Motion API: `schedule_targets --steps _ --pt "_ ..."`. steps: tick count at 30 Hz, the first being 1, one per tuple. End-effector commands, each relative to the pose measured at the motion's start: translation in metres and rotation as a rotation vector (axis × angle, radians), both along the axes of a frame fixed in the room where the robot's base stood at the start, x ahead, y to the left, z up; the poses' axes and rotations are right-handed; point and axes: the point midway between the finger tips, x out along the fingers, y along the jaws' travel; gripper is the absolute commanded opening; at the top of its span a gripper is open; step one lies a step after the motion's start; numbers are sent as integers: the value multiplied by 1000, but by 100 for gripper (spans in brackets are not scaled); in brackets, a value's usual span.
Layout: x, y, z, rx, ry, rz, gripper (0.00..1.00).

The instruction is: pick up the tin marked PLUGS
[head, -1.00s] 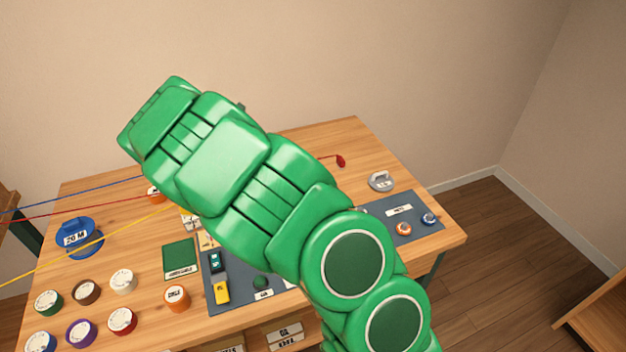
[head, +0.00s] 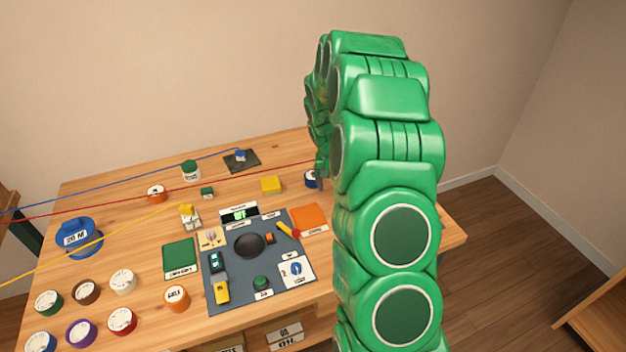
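I cannot read PLUGS on any tin in the head view. An orange round tin (head: 176,296) with a white lettered label stands at the front, left of the grey mat. A small blue round tin (head: 311,180) with a pale label is at the right, partly hidden by my arm. My gripper (head: 321,174) points down close beside this blue tin. Its fingers are mostly hidden, so I cannot tell whether they are open or touch the tin.
A grey mat (head: 222,308) carries a black dial, small parts and a display. Several round coloured tins (head: 122,281) stand at the front left, near a blue reel (head: 79,238). Blue, red and yellow cords cross the table (head: 130,215). My arm covers the right side.

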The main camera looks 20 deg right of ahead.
Motion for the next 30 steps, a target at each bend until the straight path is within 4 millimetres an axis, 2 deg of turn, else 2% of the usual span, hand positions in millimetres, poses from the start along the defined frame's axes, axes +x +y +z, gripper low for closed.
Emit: schedule_targets --steps 3,7,12,15,23,29,30 --pt "-13 10 -7 200 -11 -317 92" --pt "-14 25 -1 430 -5 -657 92" --pt "3 33 26 741 26 -1064 92" --pt "14 30 45 897 56 -1237 92" --pt "37 7 89 1198 118 -1525 92" --pt "49 -21 121 1403 170 -1677 92" --pt "49 -18 110 1391 172 -1672 92"
